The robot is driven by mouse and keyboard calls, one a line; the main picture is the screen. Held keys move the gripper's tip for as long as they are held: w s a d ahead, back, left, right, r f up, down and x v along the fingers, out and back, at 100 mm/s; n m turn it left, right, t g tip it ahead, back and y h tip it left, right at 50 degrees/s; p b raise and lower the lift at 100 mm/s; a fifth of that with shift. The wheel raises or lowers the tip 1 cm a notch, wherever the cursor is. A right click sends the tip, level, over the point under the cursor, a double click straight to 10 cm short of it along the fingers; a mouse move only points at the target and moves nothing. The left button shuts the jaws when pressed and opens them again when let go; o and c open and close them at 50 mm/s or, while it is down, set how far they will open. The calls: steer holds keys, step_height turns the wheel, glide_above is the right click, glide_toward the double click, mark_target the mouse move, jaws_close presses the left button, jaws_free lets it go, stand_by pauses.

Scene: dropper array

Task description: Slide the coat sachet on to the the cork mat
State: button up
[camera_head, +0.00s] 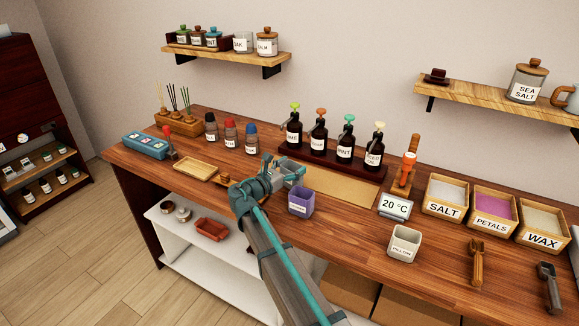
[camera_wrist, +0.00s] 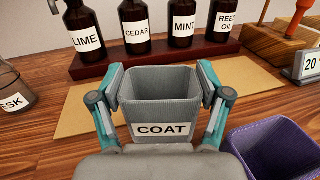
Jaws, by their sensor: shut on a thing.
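The coat sachet (camera_wrist: 165,112), a grey open-topped square container with a white COAT label, stands upright between the fingers of my gripper (camera_wrist: 160,85) in the wrist view. The fingers press on its left and right sides. The cork mat (camera_wrist: 90,112) is a flat tan sheet showing to the left and right of the sachet. It also shows in the head view (camera_head: 345,190), in front of the bottle rack. The sachet overlaps the mat in the wrist view; I cannot tell whether its base touches it. In the head view my gripper (camera_head: 287,172) largely hides the sachet.
A purple container (camera_head: 301,203) stands close to the right of my gripper. A dark rack (camera_head: 330,163) with several pump bottles lies behind the mat. The 20 °C display (camera_head: 395,206) stands at the mat's right. A white pillow container (camera_head: 404,243) stands nearer the front edge.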

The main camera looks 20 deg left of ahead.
steer(key=shift+w+d+f, duration=0.1)
steer(key=shift+w+f, duration=0.3)
steer(key=shift+w, duration=0.3)
steer(key=shift+w+d+f+p, duration=0.1)
steer(key=shift+w+d+p, duration=0.1)
steer(key=shift+w, duration=1.35)
steer(key=shift+w+d+r+p, duration=0.15)
steer(key=shift+w+d, duration=0.1)
steer(key=shift+w, duration=1.35)
steer(key=shift+w+d+f+p, duration=0.15)
steer(key=shift+w+d, duration=0.05)
steer(key=shift+w, duration=1.35)
steer(key=shift+f, duration=0.15)
steer(key=shift+f, duration=0.35)
steer(key=shift+f, duration=0.1)
steer(key=o, duration=1.1)
steer(key=shift+o, duration=0.2)
steer(key=shift+s, duration=0.1)
